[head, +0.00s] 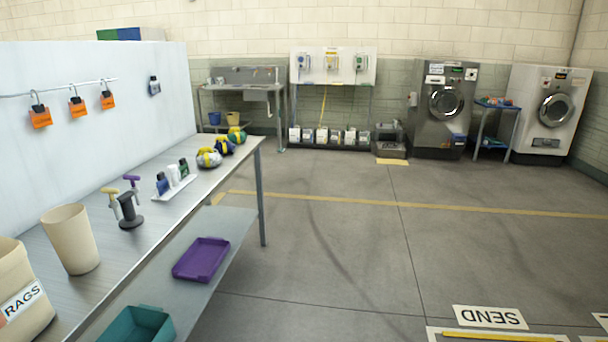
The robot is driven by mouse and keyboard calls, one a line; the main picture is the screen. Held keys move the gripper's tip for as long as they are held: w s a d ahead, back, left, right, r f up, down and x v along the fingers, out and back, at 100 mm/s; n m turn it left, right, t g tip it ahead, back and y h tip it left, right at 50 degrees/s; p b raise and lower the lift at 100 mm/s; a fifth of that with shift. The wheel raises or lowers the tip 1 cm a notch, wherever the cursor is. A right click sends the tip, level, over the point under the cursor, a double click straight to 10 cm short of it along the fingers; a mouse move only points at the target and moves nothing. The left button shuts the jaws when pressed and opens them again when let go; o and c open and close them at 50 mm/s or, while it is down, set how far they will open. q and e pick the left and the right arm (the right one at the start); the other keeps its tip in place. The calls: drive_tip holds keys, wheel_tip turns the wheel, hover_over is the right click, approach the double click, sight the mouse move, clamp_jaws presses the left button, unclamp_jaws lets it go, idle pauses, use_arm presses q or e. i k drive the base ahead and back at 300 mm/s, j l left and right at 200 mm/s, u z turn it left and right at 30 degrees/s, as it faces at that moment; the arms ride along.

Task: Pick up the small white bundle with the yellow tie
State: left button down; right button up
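A small white bundle with yellow on it (209,158) sits on the metal table (160,205) near its far end. It is the nearest of three bundles in a row. Behind it are a dark blue and yellow bundle (224,146) and a green and yellow bundle (237,135). They stand close together, and I cannot tell whether they touch. Neither of my grippers is in view.
Nearer on the table are a rack of small bottles (174,183), a dark stand with handled tools (129,211), a beige bin (71,239) and a rags container (22,295). A purple tray (201,259) and a teal bin (140,325) sit lower. The floor right is open.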

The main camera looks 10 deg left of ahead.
sight(207, 157)
drive_tip(key=i+l+u, duration=0.1)
drive_tip(key=i+u, duration=0.2)
drive_tip(key=i, duration=0.25)
drive_tip(key=i+l+u, duration=0.3)
drive_tip(key=i, duration=0.25)
drive_tip(key=i+l+u, duration=0.15)
drive_tip(key=i+u, duration=0.25)
drive_tip(key=i+l+u, duration=0.15)
drive_tip(key=u, duration=0.3)
drive_tip(key=i+l+u, duration=0.2)
drive_tip(key=l+u, duration=0.2)
drive_tip(key=i+l+u, duration=0.15)
drive_tip(key=l+u, duration=0.25)
drive_tip(key=j, duration=0.05)
